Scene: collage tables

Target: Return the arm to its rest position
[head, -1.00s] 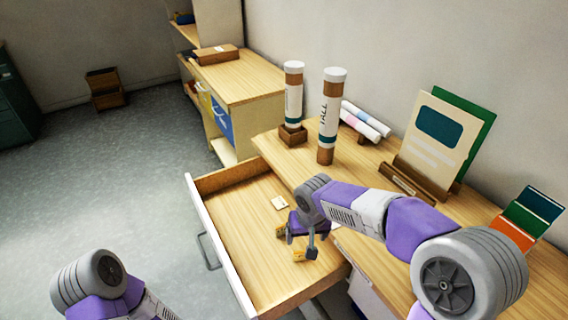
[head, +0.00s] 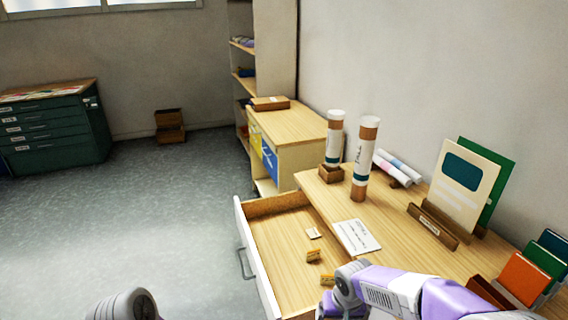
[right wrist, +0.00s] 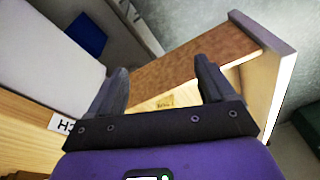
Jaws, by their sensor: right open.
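My right arm (head: 420,292), purple and white, reaches in from the lower right in the head view, and its gripper is mostly cut off by the bottom edge. In the right wrist view my right gripper (right wrist: 160,88) is open, with nothing between its two dark fingers. Beyond them shows the open drawer's wooden side (right wrist: 190,62), with a small tan block (right wrist: 165,102) lying inside. Of my left arm, only a rounded grey joint (head: 125,304) shows at the bottom left. My left gripper is out of view.
The open drawer (head: 262,268) juts out left of the desk, holding small tan blocks (head: 314,256) and a pale card (head: 313,233). Two upright tubes (head: 365,158), a white sheet (head: 357,237) and a card stand (head: 433,226) occupy the desk. Floor at left is clear.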

